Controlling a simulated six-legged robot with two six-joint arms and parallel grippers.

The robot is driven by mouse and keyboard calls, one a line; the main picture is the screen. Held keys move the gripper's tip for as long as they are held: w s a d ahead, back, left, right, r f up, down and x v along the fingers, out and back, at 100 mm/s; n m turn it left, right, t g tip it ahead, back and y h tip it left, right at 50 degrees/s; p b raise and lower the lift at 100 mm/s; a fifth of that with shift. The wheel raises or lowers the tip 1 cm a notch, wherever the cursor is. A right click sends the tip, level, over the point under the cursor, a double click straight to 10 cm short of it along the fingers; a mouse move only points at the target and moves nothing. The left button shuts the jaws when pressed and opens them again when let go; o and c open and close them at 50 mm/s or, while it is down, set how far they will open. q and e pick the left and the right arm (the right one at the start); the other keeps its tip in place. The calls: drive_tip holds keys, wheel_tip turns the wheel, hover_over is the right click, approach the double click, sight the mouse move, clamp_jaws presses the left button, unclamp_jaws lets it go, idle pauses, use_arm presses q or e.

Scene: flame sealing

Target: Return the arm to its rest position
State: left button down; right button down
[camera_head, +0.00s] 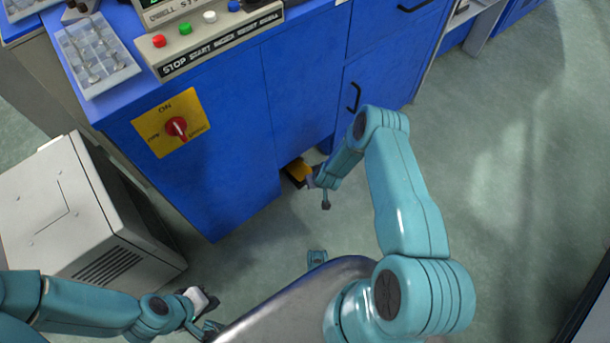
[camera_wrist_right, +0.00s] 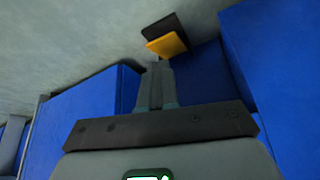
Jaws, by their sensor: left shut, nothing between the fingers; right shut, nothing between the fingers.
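My right arm bends out over the floor in the head view, with its gripper (camera_head: 318,190) low in front of the blue cabinet (camera_head: 215,160). In the right wrist view the right gripper's fingers (camera_wrist_right: 157,72) are together with nothing between them. Their tips point toward a yellow-and-black pedal (camera_wrist_right: 167,45), which also shows in the head view (camera_head: 298,171). Whether they touch it I cannot tell. My left gripper (camera_head: 210,326) is at the lower left, shut and empty, low and apart from the cabinet.
A control panel (camera_head: 220,38) with coloured buttons and a parts tray (camera_head: 97,54) stand on the cabinet. A red rotary switch on a yellow plate (camera_head: 172,123) is on its front. A grey vented box (camera_head: 85,225) stands at the left. The floor at the right (camera_head: 510,200) is clear.

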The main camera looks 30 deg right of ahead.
idle(0.8)
drive_tip(key=w+a+r+n+y, duration=0.2)
drive_tip(key=w+a+r+n, duration=0.1)
drive_tip(key=a+r, duration=0.7)
drive_tip(key=s+a+r+g+y, duration=0.1)
drive_tip(key=s+a+r, duration=0.25)
drive_tip(key=s, duration=0.45)
drive_tip(key=s+a+r+g+y, duration=0.1)
drive_tip(key=s+a+r+g, duration=0.1)
drive_tip(key=s+a, duration=0.4)
drive_tip(key=s+a+r+g+y, duration=0.1)
drive_tip(key=s+a+r, duration=0.2)
drive_tip(key=s, duration=0.6)
wheel_tip(320, 180, up, 24)
drive_tip(key=m+p, duration=0.2)
drive_tip(key=p, duration=2.2)
drive_tip(key=shift+d+f+g, duration=0.15)
drive_tip(key=shift+d+g, duration=0.05)
drive_tip(key=shift+g, duration=0.1)
